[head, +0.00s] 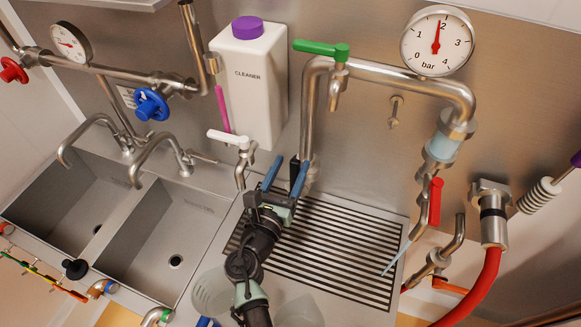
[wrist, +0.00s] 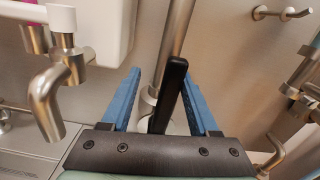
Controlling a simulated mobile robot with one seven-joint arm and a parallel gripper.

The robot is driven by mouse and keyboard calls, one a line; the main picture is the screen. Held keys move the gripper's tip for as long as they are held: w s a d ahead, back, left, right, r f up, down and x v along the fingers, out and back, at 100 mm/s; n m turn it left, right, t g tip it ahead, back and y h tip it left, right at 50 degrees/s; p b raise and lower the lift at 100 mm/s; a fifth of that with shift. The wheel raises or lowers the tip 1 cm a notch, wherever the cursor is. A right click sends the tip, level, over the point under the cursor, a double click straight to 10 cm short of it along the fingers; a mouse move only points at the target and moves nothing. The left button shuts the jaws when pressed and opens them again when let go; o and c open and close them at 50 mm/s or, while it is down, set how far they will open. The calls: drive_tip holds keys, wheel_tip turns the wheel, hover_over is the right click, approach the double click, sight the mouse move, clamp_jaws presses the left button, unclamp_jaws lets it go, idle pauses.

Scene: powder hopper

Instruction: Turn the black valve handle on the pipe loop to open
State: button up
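The black valve handle (wrist: 172,88) stands in front of the pipe loop's left leg in the wrist view. It is a flat bar, roughly upright with its top leaning right. In the head view the handle (head: 294,169) shows as a small dark piece at the foot of the pipe loop (head: 308,110). My gripper (head: 290,162) has its blue fingers apart, one on each side of the handle. In the wrist view my gripper (wrist: 161,72) shows a clear gap on the handle's left; its right finger is very close, and I cannot tell whether they touch. The valve body is hidden.
A white cleaner bottle (head: 262,95) and a white-handled tap (head: 232,138) are close on the left. A green handle (head: 320,48) tops the loop. A slatted drain grate (head: 335,245) lies below my gripper. A pressure gauge (head: 437,42) is at upper right.

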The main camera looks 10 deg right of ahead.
drive_tip(key=shift+s+a+f, duration=0.1)
drive_tip(key=shift+f, duration=0.1)
drive_tip(key=b+v, duration=0.3)
drive_tip(key=v, duration=0.9)
drive_tip(key=shift+s+a, duration=0.15)
drive_tip(key=shift+s, duration=0.2)
drive_tip(key=shift+r, duration=0.1)
drive_tip(key=w+d+r+m+t+y+b, duration=0.1)
drive_tip(key=w+r+m+t+b, duration=0.2)
drive_tip(key=r+m, duration=0.9)
drive_tip(key=w+r+m+t+y+b, duration=0.15)
drive_tip(key=w+r+m, duration=0.25)
drive_tip(key=r+m, duration=0.75)
drive_tip(key=s+a+r+m+t+y, duration=0.1)
drive_tip(key=s+r+m+t+y, duration=0.1)
drive_tip(key=s+r, duration=0.2)
drive_tip(key=s+a+r+m+t+y+b, duration=0.1)
drive_tip(key=s+a+r+m+t+y, duration=0.1)
drive_tip(key=r, duration=0.9)
drive_tip(key=s+a+r+m+t+y, duration=0.1)
drive_tip(key=s+r+m+t+y, duration=0.2)
drive_tip(key=s+r, duration=0.3)
wheel_tip(320, 180, up, 2)
drive_tip(key=shift+a+r+t, duration=0.15)
drive_tip(key=shift+a+t, duration=0.05)
drive_tip(key=shift+t, duration=0.25)
